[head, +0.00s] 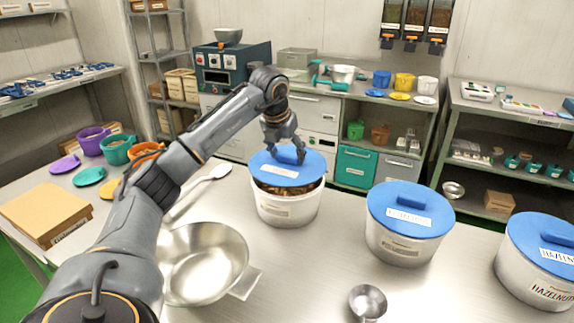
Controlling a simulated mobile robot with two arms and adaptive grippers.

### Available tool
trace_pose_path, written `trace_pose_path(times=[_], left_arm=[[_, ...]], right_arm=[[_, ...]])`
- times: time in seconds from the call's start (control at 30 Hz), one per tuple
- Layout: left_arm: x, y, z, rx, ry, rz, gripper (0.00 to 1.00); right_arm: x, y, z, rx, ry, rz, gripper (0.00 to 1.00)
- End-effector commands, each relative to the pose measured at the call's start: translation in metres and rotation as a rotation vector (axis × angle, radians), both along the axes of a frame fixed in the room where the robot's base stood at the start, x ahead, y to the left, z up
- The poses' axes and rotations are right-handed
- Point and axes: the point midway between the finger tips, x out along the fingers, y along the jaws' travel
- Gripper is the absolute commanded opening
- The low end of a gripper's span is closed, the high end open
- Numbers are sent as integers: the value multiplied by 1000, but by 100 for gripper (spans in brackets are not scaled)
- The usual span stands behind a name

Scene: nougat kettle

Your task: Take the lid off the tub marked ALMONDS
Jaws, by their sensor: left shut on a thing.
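My left gripper (287,153) is shut on the handle of a blue lid (303,176) at the left tub (284,213). This lid is raised a little off the white tub, and brown contents show in the gap under it. The label on this tub is too small to read. A second tub (388,246) in the middle has its blue lid (411,208) on, and its label is not legible. A third tub (520,277) at the right edge is lidded and reads HAZELNUTS. My right gripper is not in view.
A steel pan (204,262) and a small steel scoop (368,301) are on the steel table (310,275) in front of the tubs. A white spoon (207,176) lies left of the left tub. Coloured mugs and a cardboard box (45,212) stand farther left.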

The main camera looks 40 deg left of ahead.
Motion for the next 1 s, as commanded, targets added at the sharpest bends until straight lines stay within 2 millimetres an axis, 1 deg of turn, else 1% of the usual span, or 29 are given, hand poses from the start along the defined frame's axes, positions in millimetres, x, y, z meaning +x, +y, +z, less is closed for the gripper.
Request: trace_pose_path(times=[0.03, 0.2, 0.4, 0.53, 0.6, 0.73, 1.0], left_arm=[[-10, -1, 10, 6, -4, 1, 33], [-42, -12, 51, 5, -6, 0, 33], [-88, -26, 71, 6, -2, 0, 33], [-109, -33, 81, 5, -2, 1, 33], [-117, -35, 85, 4, -1, 0, 33], [-126, -38, 91, 3, 1, 1, 33], [-130, -39, 104, 1, 2, 1, 33]], right_arm=[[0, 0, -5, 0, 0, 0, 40], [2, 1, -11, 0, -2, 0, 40], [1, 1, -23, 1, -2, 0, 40], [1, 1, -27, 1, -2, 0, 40], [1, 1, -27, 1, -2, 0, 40], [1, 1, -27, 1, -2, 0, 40], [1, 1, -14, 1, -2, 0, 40]])
